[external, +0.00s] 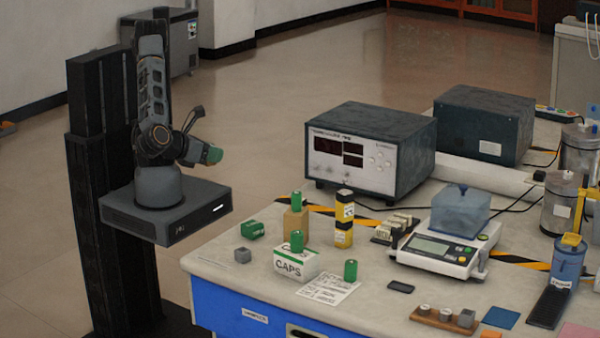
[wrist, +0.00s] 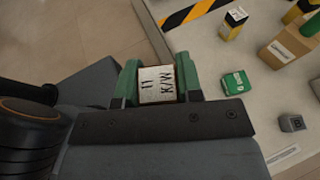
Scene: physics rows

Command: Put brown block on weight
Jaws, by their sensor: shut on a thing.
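My gripper (external: 211,154) is raised at the left of the external view, away from the table.
A green box (external: 252,230), a white CAPS box (external: 295,264) and a yellow-black block (external: 344,225) stand nearby. A balance (external: 447,250) carries a blue container. A wooden stand (external: 431,316) holds small weights at the front. Table room around the grey cube is clear.

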